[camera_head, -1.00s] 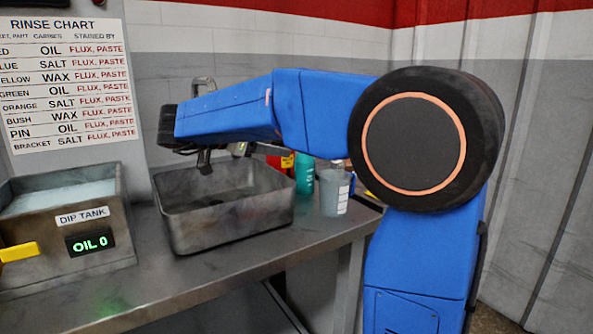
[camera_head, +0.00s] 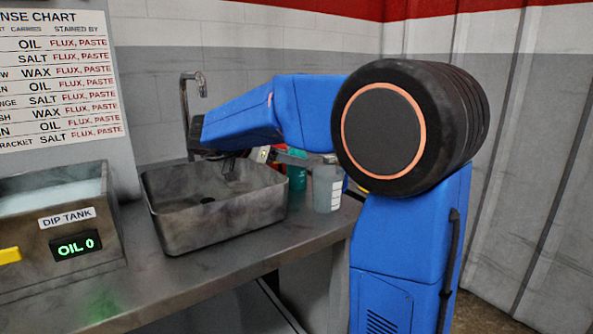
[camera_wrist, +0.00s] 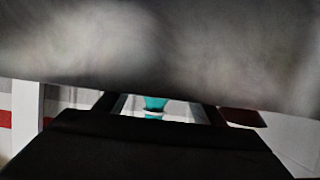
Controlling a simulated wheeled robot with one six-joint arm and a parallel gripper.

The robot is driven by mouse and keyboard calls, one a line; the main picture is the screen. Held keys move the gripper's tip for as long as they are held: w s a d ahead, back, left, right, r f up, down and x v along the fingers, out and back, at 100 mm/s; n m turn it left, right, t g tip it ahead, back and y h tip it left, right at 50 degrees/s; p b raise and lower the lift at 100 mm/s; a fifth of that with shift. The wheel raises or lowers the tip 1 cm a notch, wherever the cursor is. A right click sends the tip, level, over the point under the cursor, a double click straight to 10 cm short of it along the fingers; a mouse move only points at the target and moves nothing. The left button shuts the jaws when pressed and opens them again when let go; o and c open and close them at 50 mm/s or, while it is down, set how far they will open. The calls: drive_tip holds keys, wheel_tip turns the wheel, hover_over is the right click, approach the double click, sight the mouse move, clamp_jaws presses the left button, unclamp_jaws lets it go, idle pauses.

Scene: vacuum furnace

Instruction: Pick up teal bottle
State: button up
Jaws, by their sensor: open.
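Red and yellow items (camera_head: 262,153) are partly hidden nearby. A blurred grey surface (camera_wrist: 160,50) fills the wrist view's upper part.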

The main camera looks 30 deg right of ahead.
drive_tip(key=shift+x, duration=3)
drive_tip(key=shift+s+r, duration=0.15)
drive_tip(key=shift+c, duration=0.2)
drive_tip(key=c, duration=1.1)
